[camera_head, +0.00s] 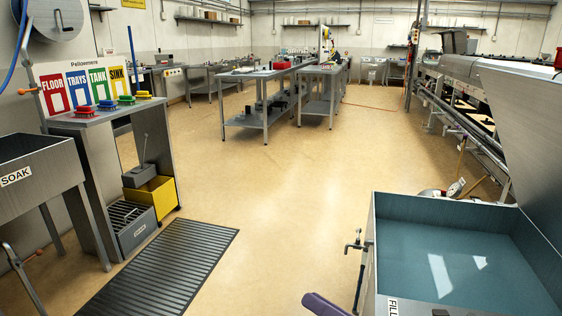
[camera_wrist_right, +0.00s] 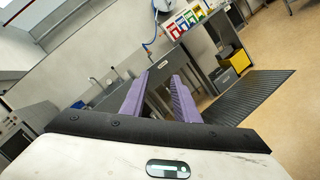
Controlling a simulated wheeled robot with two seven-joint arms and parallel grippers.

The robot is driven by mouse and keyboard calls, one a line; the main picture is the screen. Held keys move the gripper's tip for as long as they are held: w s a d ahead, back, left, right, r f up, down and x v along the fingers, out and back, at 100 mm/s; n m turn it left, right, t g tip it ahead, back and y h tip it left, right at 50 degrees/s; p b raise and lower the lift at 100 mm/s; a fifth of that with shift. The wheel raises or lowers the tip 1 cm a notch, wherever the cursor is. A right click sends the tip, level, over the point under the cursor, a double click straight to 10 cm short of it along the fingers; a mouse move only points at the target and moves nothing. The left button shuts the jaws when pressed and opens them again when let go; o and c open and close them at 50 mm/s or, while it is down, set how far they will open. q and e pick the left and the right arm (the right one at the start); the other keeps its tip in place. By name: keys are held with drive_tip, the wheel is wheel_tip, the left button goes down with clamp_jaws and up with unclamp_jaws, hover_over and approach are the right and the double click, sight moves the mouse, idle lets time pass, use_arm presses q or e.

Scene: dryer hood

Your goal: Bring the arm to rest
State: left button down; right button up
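My right gripper (camera_head: 324,304) shows only as a purple finger at the bottom edge of the head view, left of the tank labelled FILL. In the right wrist view, both purple fingers of this gripper (camera_wrist_right: 160,80) stand apart with a clear gap between them. Nothing is held between them. The rest of the right arm is out of the head view. My left gripper and left arm are not in either view.
The FILL tank (camera_head: 377,261) holds bluish water at the lower right, with a tap on its left side. A SOAK sink (camera_head: 40,175) stands at the left. A dark ribbed mat (camera_head: 165,270) lies on the floor. The middle floor is clear.

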drive_tip(key=s+d+f+m+t+h+p, duration=0.1)
drive_tip(key=s+d+f+m+t+h, duration=0.15)
drive_tip(key=f+m+h, duration=0.65)
drive_tip(key=s+d+f+m+t+h+p, duration=0.15)
drive_tip(key=d+f+m, duration=0.25)
drive_tip(key=m, duration=1.1)
drive_tip(key=s+d+f+m+g+h+p, duration=0.1)
drive_tip(key=s+f+m+g+h, duration=0.2)
drive_tip(key=s+f+m+g, duration=0.3)
drive_tip(key=s+f+m, duration=0.5)
drive_tip(key=s, duration=0.4)
drive_tip(key=shift+d+g, duration=0.2)
drive_tip(key=shift+g, duration=0.2)
